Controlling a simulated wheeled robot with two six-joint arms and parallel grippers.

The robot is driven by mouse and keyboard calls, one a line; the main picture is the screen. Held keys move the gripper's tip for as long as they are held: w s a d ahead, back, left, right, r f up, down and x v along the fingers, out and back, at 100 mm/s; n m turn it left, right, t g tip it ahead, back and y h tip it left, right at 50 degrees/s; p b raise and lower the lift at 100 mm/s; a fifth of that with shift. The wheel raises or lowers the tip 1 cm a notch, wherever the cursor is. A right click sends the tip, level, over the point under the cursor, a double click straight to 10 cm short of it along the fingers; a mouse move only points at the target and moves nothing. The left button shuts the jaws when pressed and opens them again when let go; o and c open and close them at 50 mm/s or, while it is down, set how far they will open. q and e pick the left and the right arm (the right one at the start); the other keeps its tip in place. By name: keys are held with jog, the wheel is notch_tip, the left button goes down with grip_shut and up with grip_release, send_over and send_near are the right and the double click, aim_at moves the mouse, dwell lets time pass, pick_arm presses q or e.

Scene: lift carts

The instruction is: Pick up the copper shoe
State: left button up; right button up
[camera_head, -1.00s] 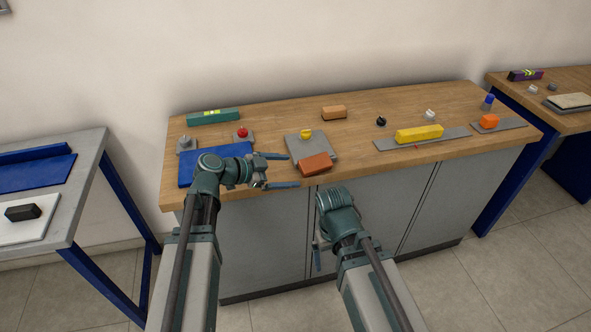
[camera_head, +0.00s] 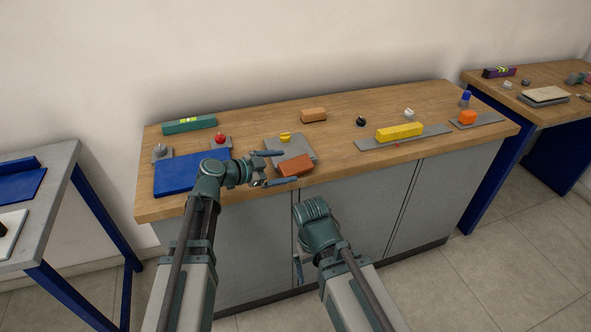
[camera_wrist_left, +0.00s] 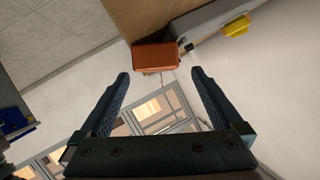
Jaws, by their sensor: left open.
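The copper shoe looks to be the copper-orange block (camera_head: 295,166) at the front edge of the wooden counter, tilted against a grey plate (camera_head: 301,147). My left gripper (camera_head: 290,167) is open and empty, its blue-grey fingers pointing at the block. In the left wrist view the block (camera_wrist_left: 155,57) sits just beyond the open fingertips (camera_wrist_left: 160,73), roughly centred between them. My right arm hangs in front of the cabinet; only a sliver of its gripper (camera_head: 298,268) shows, its jaws mostly hidden.
A yellow knob (camera_head: 285,137) stands on the grey plate. A blue plate (camera_head: 190,174) lies left, with a red knob (camera_head: 220,138) behind. A lighter orange-brown block (camera_head: 313,115) lies behind. A yellow bar (camera_head: 399,132) lies right. Bare wood surrounds the black knob (camera_head: 361,121).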

aim_at(295, 165)
pick_arm(q)
jog(key=shift+b+x, duration=0.9)
jog(key=shift+x, duration=1.75)
jog(key=shift+s+r, duration=0.1)
jog(key=shift+s, duration=0.05)
grip_shut()
jog(key=shift+d, duration=0.1)
